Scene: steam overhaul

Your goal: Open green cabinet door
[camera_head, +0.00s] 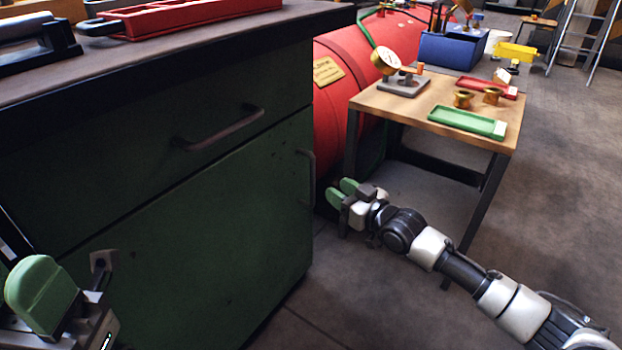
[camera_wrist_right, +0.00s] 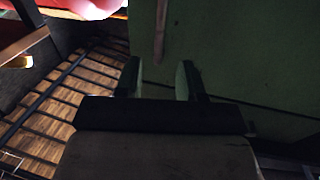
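The green cabinet door (camera_head: 190,240) is the lower front panel of the cabinet and looks closed. Its dark vertical handle (camera_head: 311,178) is at the door's right edge. My right gripper (camera_head: 342,191) is open and empty, a little right of the handle in the head view and apart from it. In the right wrist view, a vertical bar that looks like the handle (camera_wrist_right: 161,32) is ahead of the two spread fingers (camera_wrist_right: 158,80), on the green panel. My left gripper (camera_head: 65,290) shows partly at the bottom left; its finger gap is unclear.
Above the door is a green drawer (camera_head: 150,150) with a horizontal handle (camera_head: 220,130). A wooden table (camera_head: 440,105) with trays and brass parts stands right of the cabinet. A red boiler (camera_head: 335,100) is behind it. Floor (camera_head: 570,190) on the right is clear.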

